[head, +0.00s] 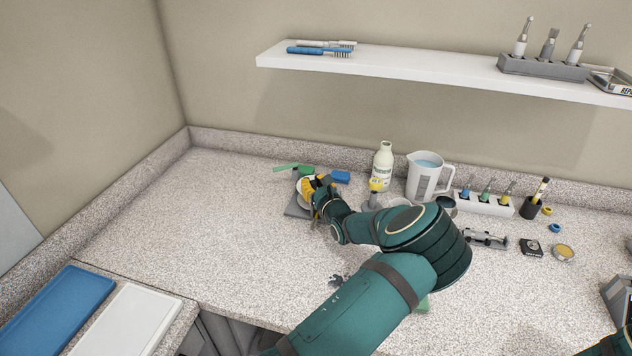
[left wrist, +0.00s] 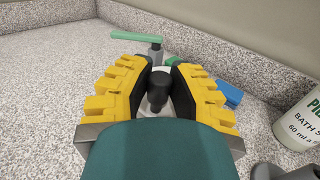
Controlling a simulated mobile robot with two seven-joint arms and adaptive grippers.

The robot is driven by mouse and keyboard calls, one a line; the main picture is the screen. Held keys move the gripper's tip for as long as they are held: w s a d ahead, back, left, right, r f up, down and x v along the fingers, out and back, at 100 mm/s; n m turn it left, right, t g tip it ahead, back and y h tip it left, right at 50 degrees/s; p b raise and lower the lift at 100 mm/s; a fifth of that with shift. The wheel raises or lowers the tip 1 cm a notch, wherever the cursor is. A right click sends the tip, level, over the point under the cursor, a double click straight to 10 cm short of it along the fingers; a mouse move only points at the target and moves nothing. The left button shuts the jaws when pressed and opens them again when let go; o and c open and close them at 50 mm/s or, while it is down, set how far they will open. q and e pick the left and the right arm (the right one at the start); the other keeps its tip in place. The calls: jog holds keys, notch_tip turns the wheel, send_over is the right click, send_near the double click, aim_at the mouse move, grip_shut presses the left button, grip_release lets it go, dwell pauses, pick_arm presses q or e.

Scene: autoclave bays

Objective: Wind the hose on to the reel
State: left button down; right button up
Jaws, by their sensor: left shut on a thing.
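The reel stands toward the back left of the counter. Its grey base (head: 296,209) and part of a pale disc show in the head view, the rest hidden by my left gripper. My left gripper (head: 311,190), with yellow ribbed fingers, is over the reel. In the left wrist view, my left gripper (left wrist: 157,88) is shut on a dark upright knob (left wrist: 157,92), which looks like the reel's handle. The green hose (head: 286,167) sticks out left behind the reel; it also shows in the left wrist view (left wrist: 137,37). How much is wound is hidden. My right gripper is out of view.
A blue block (head: 340,177), a white bottle (head: 383,166) and a measuring jug (head: 424,177) stand right of the reel. Blue (head: 58,309) and white (head: 128,322) trays lie at front left. The counter left of the reel is clear. A shelf (head: 430,70) hangs above.

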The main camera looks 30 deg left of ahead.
pick_arm(q)
jog(key=shift+s+a+m+t+h+p, duration=0.1)
jog(key=shift+a+m+t+h+p, duration=0.1)
jog(key=shift+m+t+h+p, duration=0.25)
jog(key=shift+s+a+m+t+h+p, duration=0.1)
jog(key=shift+a+m+t+h+p, duration=0.1)
jog(key=shift+m+t+h, duration=0.45)
jog(key=c, duration=0.8)
grip_release()
jog(key=v, duration=1.2)
jog(key=shift+s+a, duration=0.1)
jog(key=shift+a, duration=0.05)
jog(key=shift+f, duration=0.1)
